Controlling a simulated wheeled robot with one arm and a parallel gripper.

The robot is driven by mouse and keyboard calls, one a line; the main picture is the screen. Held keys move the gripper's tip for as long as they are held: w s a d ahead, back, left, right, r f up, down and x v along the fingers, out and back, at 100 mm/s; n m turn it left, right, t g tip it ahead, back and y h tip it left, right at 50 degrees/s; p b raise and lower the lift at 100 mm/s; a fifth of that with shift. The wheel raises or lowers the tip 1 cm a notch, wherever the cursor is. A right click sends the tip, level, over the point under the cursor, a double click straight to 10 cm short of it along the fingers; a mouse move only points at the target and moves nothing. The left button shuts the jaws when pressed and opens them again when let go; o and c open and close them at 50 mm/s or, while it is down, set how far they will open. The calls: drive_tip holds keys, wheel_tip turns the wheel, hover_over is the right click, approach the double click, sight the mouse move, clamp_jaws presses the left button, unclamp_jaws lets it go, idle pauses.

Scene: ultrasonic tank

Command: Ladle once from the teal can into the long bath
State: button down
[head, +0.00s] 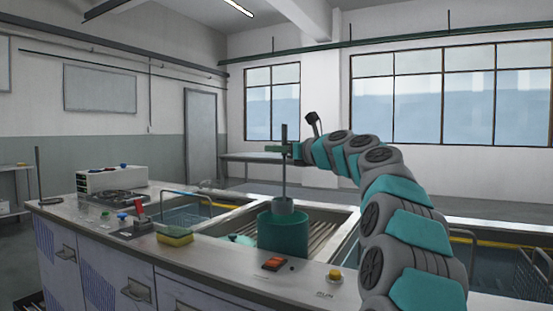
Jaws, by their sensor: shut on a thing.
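The teal can (283,238) stands on the slatted section in the middle of the bench. My gripper (284,150) is shut on the upright handle of a ladle (284,178), high above the can. What is in the can is hidden. One bath (182,217) with a yellow line lies left of the slats. Another bath (495,262) lies at the right, partly behind my arm. I cannot tell which is the long one.
A yellow-green sponge (175,236), a red switch (273,264) and a yellow button (335,275) sit along the front edge. A white box unit (112,178) stands at the back left. Slats (325,236) beside the can are bare on the right.

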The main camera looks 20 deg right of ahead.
wheel_tip(320, 180, up, 5)
drive_tip(key=shift+f, duration=0.1)
idle(0.4)
idle(0.4)
